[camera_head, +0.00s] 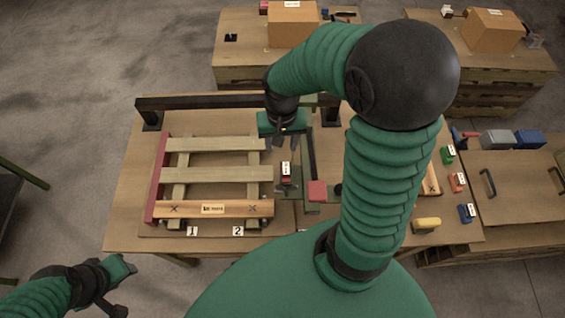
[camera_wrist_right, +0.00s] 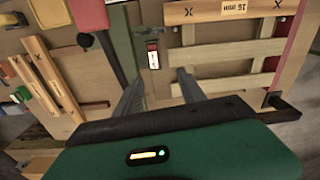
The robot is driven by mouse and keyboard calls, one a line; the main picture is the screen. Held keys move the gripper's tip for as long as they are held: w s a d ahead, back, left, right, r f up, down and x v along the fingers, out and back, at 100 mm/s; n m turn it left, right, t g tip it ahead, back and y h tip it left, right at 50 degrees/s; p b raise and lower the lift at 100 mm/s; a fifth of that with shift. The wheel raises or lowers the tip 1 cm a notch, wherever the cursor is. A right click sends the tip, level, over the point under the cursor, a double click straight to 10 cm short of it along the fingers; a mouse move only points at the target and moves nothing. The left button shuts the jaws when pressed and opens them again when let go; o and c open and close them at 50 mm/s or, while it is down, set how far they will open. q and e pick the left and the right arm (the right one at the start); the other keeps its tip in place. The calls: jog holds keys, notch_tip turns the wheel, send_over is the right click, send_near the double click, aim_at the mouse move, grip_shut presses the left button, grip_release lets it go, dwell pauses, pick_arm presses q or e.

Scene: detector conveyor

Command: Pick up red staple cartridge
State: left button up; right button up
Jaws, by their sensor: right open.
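A small dark red piece with a white label (camera_head: 286,170), which looks like the red staple cartridge, lies beside the right end of the wooden slats. In the right wrist view it (camera_wrist_right: 153,56) shows just beyond the fingertips, roughly between their lines. My right gripper (camera_head: 284,143) points down, a little behind it in the head view. Its fingers (camera_wrist_right: 160,77) are apart and empty, not touching the piece. Another labelled red-orange block (camera_head: 457,182) lies at the right of the table. My left gripper (camera_head: 117,284) is at the lower left, away from the table; its jaws are unclear.
A pallet-like slat frame (camera_head: 213,209) fills the table's left side. A dark rail (camera_head: 205,102) runs behind it. A green bracket (camera_head: 311,160) and a red block (camera_head: 317,190) stand close right of the labelled piece. Green (camera_head: 447,155) and blue (camera_head: 466,213) labelled blocks lie farther right.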

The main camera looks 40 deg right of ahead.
jog(key=d+r, duration=0.1)
jog(key=m, duration=0.1)
send_over(286, 168)
jog(key=f, duration=1.1)
jog(key=shift+w+d+f, duration=0.15)
jog(key=shift+w+d, duration=0.1)
jog(key=f, duration=0.1)
jog(key=f+p, duration=0.1)
jog(key=f, duration=0.3)
jog(key=shift+s+a+f, duration=0.2)
jog(key=shift+a+f, duration=0.05)
jog(key=shift+w+d+f, duration=0.1)
jog(key=shift+f, duration=0.05)
jog(key=c, duration=0.6)
grip_shut()
